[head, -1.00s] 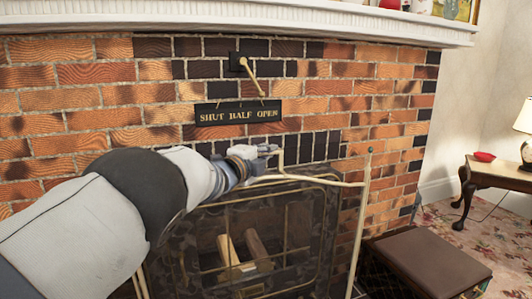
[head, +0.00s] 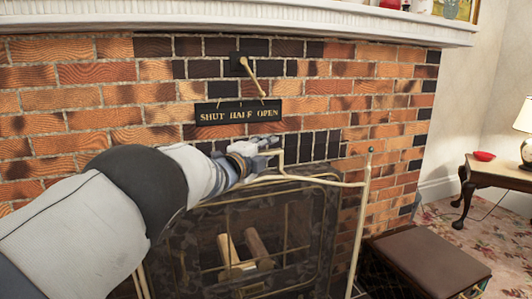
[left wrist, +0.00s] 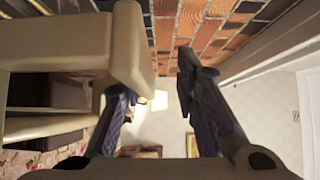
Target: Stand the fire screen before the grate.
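The fire screen (head: 358,225) has a brass-coloured frame and dark see-through mesh. It stands before the firebox in the head view, with logs (head: 258,248) showing behind the mesh. My left gripper (head: 268,146) is at the raised middle of the screen's top rail. In the left wrist view my left gripper (left wrist: 155,95) has its fingers apart with nothing between them. A thick pale bar of the screen (left wrist: 128,50) covers the tip of the left-hand finger; I cannot tell if they touch. My arm hides the screen's left part. My right gripper is not in view.
A damper sign (head: 238,111) and its brass lever (head: 252,75) are on the brick wall just above my gripper. The white mantel (head: 300,24) juts out overhead. A brown-topped box (head: 425,262) stands right of the screen. A side table (head: 497,174) with a lamp is farther right.

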